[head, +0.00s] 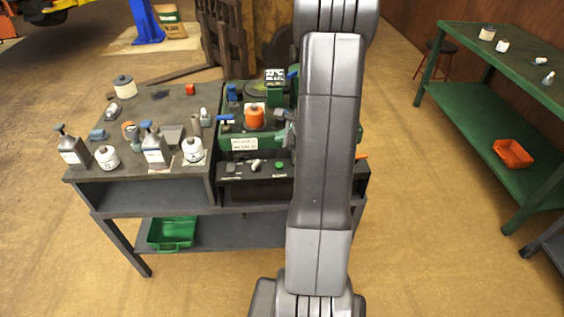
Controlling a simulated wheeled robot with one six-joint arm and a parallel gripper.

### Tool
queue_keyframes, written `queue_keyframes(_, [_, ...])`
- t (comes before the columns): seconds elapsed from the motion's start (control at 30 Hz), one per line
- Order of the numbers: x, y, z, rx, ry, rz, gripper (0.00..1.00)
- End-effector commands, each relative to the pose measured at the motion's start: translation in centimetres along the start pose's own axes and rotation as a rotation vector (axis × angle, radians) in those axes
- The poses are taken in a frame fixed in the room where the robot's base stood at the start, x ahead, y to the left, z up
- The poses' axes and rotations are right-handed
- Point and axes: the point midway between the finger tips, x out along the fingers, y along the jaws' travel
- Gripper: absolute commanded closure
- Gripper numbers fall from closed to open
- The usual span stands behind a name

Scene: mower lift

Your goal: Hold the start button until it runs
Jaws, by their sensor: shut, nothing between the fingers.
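A green machine (230,142) with an orange cap-like part (254,117) and a white label (244,144) stands on the dark workbench. A black control panel (236,169) runs along its front. It carries a pale switch or knob (255,164) and a round green button (280,166), likely the start button. My gripper (284,128) shows only partly at the left edge of my arm, above and behind the green button in the picture. It looks shut and empty, apart from the button. My arm hides the machine's right side.
Pump bottles (72,149), white jars (107,157) and small items crowd the bench's left half. A green bin (172,232) sits on the lower shelf. A green table (484,105) with an orange tray (512,153) stands at right. Floor between is clear.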

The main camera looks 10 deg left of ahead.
Motion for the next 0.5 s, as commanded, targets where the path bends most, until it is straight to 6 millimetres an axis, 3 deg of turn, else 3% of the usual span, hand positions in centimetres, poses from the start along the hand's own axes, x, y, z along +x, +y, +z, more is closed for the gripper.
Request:
queue_keyframes(0.27, [0.2, 0.2, -0.1, -0.001, 0.000, 0.001, 1.00])
queue_keyframes(0.5, [1.5, 1.2, -1.2, 0.000, 0.000, 0.001, 1.00])
